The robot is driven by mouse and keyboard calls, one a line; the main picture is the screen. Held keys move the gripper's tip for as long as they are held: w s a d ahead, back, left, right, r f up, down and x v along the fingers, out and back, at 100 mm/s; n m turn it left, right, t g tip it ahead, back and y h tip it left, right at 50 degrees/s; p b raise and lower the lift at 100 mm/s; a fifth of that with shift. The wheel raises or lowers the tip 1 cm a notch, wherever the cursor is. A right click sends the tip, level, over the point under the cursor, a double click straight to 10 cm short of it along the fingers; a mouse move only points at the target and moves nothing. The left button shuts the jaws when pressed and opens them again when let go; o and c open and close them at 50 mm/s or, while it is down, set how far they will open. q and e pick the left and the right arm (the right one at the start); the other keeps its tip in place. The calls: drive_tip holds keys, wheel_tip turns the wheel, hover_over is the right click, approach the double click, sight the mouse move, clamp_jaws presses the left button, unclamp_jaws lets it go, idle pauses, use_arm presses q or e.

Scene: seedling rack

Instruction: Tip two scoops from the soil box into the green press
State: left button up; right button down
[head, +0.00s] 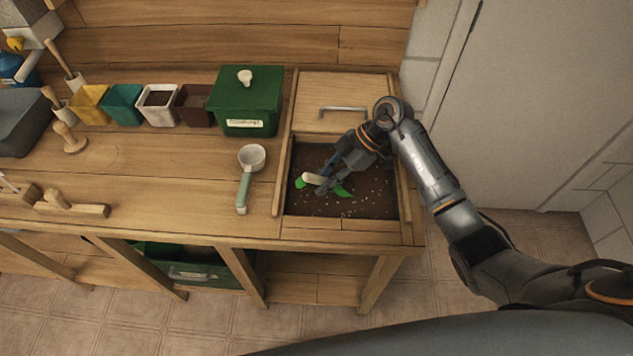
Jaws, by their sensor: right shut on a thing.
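The soil box (282,178) is set into the right end of the wooden bench, with dark, white-flecked soil (365,205) in it. My right gripper (325,184) reaches down into the box from the right. It is shut on a green scoop (342,191) with a pale handle end, low at the soil. The fingers hide part of the scoop, and I cannot tell whether it holds soil. A green lidded box (240,92) with a pale knob and a label stands behind and left of the soil box. I cannot tell whether it is the green press. My left gripper is not in view.
A pale cup with a green handle (251,158) lies left of the soil box. Small pots, including a yellow one (91,104) and a teal one (123,104), line the back. A wooden panel with a metal handle (344,110) adjoins the soil. The bench's middle left is mostly clear.

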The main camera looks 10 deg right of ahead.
sight(317, 177)
drive_tip(key=shift+d+f, duration=0.15)
drive_tip(key=shift+d, duration=0.3)
drive_tip(key=shift+r+h+p, duration=0.2)
drive_tip(key=shift+h+p, duration=0.5)
drive_tip(key=shift+p, duration=0.1)
drive_tip(key=h+p, duration=0.2)
drive_tip(key=p, duration=0.1)
drive_tip(key=shift+a+f+h, duration=0.25)
drive_tip(key=shift+f+h, duration=0.05)
drive_tip(key=shift+f, duration=0.05)
drive_tip(key=r+p, duration=0.1)
drive_tip(key=p, duration=0.1)
drive_tip(key=a+r+h+p, duration=0.1)
drive_tip(key=r+p, duration=0.1)
drive_tip(key=a+r+h+p, duration=0.1)
drive_tip(key=p, duration=0.1)
drive_tip(key=shift+r, duration=0.4)
drive_tip(key=shift+s+a+r+t+h+p, duration=0.1)
drive_tip(key=shift+a+r+h+p, duration=0.2)
drive_tip(key=shift+r+p, duration=0.4)
drive_tip(key=shift+w+a+r+t+h+p, duration=0.1)
drive_tip(key=shift+a+r+h+p, duration=0.2)
drive_tip(key=shift+r+p, duration=0.35)
drive_tip(key=shift+s+a+r+t+h+p, duration=0.1)
drive_tip(key=shift+a+r+h+p, duration=0.1)
drive_tip(key=shift+r+h+p, duration=0.35)
drive_tip(key=shift+r, duration=0.1)
